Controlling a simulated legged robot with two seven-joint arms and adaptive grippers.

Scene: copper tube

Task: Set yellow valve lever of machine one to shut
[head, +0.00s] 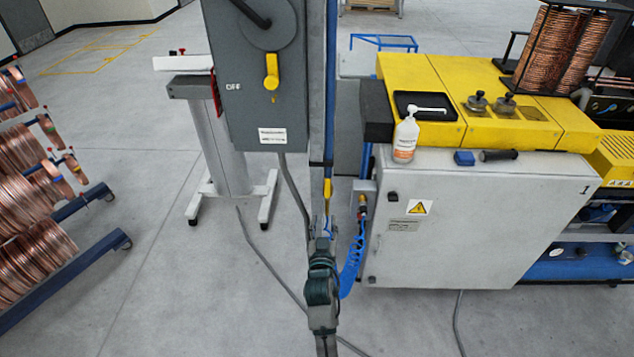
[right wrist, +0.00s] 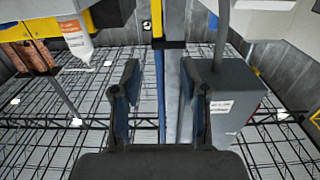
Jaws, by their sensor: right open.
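The yellow valve lever (head: 327,188) shows in the head view on a blue vertical pipe (head: 329,100), left of the machine marked I (head: 470,210). It points along the pipe. My right gripper (head: 322,228) is just below the lever, seen from behind. In the right wrist view my right gripper (right wrist: 157,85) is open and empty, its fingers either side of the blue pipe in the picture. A yellow part (right wrist: 157,18) shows beyond the fingertips at the top. I cannot tell whether anything touches. My left gripper is not in view.
A grey switch box (head: 258,110) with a yellow knob hangs close left of the pipe. A white bottle (head: 405,138) stands on the machine. A rack of copper coils (head: 35,250) is at left. The floor (head: 190,290) between rack and machine is mostly clear, with cables.

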